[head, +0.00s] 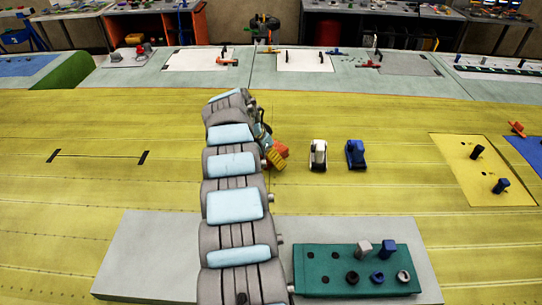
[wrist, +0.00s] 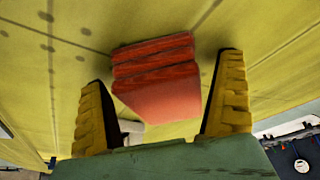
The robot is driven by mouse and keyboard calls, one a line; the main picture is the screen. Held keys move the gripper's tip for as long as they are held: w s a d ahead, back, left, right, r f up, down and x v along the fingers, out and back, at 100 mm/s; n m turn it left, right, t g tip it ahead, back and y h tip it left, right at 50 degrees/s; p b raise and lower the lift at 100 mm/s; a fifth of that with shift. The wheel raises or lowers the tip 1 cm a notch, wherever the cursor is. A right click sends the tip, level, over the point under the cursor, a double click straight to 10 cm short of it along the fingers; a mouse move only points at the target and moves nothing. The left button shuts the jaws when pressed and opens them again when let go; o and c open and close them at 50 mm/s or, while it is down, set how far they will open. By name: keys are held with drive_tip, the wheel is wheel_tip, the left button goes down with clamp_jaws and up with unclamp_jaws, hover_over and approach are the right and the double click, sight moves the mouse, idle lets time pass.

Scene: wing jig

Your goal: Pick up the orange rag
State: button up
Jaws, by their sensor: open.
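The orange rag (wrist: 155,78) is a folded, red-orange stack of layers on the yellow surface. In the wrist view it lies between and beyond my two yellow fingers, with visible gaps on both sides. In the head view the rag (head: 281,149) shows at the right of my gripper (head: 274,158), partly hidden by it. My gripper is open and empty, with its fingers pointing toward the rag. I cannot tell how far above the surface the fingertips are.
A white-and-black tool (head: 318,155) and a blue tool (head: 355,154) stand right of the rag. A green holed block (head: 320,257) with pegs is at front right. A yellow plate (head: 485,178) with pegs lies far right. The surface left of my arm is largely free.

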drive_tip(key=c, duration=1.3)
drive_tip(key=shift+o, duration=0.2)
